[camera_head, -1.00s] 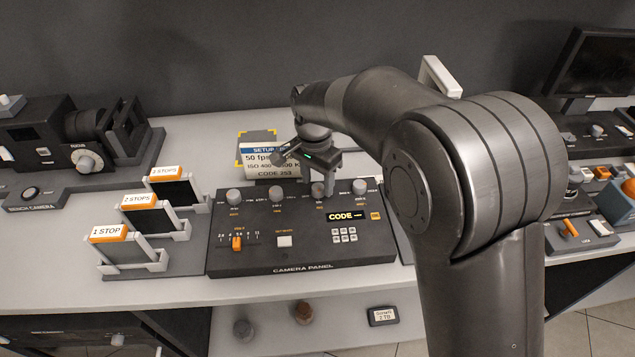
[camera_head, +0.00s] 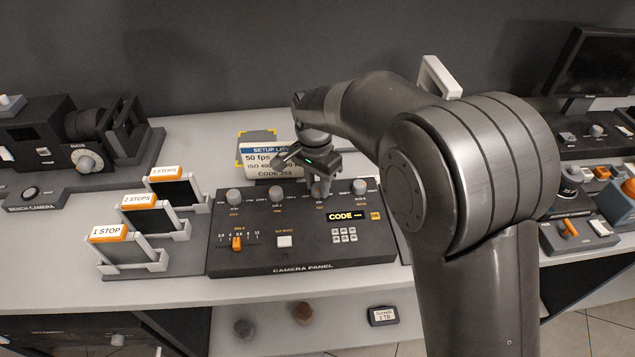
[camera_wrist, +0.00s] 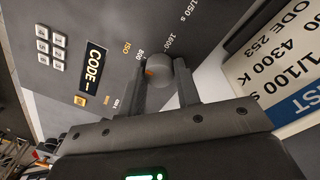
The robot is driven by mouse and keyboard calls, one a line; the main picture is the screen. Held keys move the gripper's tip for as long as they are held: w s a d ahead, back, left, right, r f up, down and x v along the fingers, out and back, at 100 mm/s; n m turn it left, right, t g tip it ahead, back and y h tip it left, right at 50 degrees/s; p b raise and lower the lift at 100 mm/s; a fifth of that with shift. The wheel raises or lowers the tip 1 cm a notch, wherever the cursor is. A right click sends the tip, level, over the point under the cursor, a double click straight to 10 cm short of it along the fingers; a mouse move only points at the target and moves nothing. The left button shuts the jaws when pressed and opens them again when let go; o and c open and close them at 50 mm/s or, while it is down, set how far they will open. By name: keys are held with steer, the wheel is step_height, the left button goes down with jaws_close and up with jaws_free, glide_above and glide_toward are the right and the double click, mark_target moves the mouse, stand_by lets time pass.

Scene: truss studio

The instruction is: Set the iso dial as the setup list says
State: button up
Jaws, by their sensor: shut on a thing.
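The iso dial is a round grey knob on the camera panel (camera_head: 300,250), the third in the top row. In the wrist view the iso dial (camera_wrist: 158,68) sits between the two fingers, with an orange mark on it and the labels ISO, 800 and 1600 beside it. My gripper (camera_wrist: 163,80) is shut on it; in the head view my gripper (camera_head: 320,182) hides most of the dial. The setup list (camera_head: 262,160) stands behind the panel, partly covered by my gripper. It reads 50 fps, ISO 400 and CODE 253; the wrist view shows its 1/100 s and 4300 K (camera_wrist: 285,80).
Other knobs stand beside it on the panel: two to the left (camera_head: 277,194) and one close to the right (camera_head: 360,187). A slider (camera_head: 237,243), a white button (camera_head: 284,241) and a keypad (camera_head: 344,235) are nearer the front. Filter holders (camera_head: 130,232) stand at left.

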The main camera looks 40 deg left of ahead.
steer(key=shift+n, duration=0.3)
steer(key=n, duration=0.2)
steer(key=shift+n, duration=0.4)
steer(key=n, duration=0.4)
steer(key=shift+n, duration=0.3)
steer(key=n, duration=0.4)
steer(key=shift+t, duration=0.3)
steer(key=shift+n+y, duration=0.3)
steer(key=shift+n, duration=1.8)
steer(key=o, duration=1)
steer(key=shift+s, duration=0.1)
steer(key=shift+r, duration=0.15)
